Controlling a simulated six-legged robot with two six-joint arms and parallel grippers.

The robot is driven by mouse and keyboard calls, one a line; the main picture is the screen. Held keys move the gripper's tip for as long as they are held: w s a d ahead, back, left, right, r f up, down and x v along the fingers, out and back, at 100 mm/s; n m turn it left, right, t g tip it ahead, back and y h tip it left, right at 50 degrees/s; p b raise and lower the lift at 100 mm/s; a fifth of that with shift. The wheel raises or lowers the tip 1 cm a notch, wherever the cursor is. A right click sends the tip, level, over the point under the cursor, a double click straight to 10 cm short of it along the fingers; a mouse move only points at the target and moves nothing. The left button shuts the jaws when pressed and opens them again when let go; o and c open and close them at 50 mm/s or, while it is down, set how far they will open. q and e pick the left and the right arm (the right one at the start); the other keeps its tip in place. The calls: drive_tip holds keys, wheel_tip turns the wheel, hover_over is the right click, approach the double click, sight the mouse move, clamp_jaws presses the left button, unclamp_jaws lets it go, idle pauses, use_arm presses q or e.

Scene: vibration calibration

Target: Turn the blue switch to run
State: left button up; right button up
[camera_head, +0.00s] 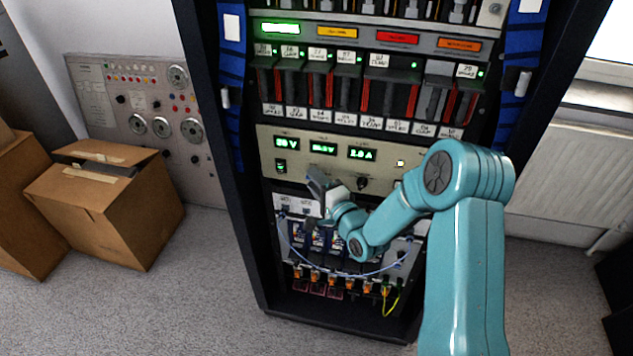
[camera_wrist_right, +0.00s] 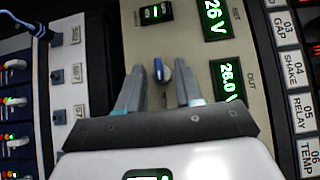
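The blue switch (camera_wrist_right: 158,70) is a small blue knob on the beige panel in the right wrist view. My right gripper (camera_wrist_right: 159,76) is open, with one finger on each side of the switch and gaps between them. In the head view my right gripper (camera_head: 318,186) is at the lower left of the beige panel (camera_head: 268,150), and it hides the switch there. My left gripper is not in view. I cannot read a run mark or the switch's setting.
Green displays (camera_head: 323,147) and a lit rocker switch (camera_head: 280,166) sit above the gripper. A dark knob (camera_head: 362,184) is to its right. A blue cable (camera_head: 290,246) loops across the modules below. Cardboard boxes (camera_head: 110,215) stand on the floor at left.

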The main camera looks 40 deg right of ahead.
clamp_jaws()
drive_tip(key=shift+r, duration=0.1)
drive_tip(key=shift+w+a+r+n+g+h+p, duration=0.2)
drive_tip(key=shift+n+g+h+p, duration=1.15)
drive_tip(key=shift+p, duration=2.6)
drive_tip(key=shift+w+a+r+n+g+h+p, duration=0.15)
drive_tip(key=shift+w+r+n+g+h+p, duration=0.2)
drive_tip(key=shift+n+g+p, duration=2.2)
drive_tip(key=shift+w+a+r+n+g+h+p, duration=0.2)
drive_tip(key=shift+n+g+h+p, duration=0.6)
drive_tip(key=shift+g+p, duration=3)
drive_tip(key=t+p, duration=0.3)
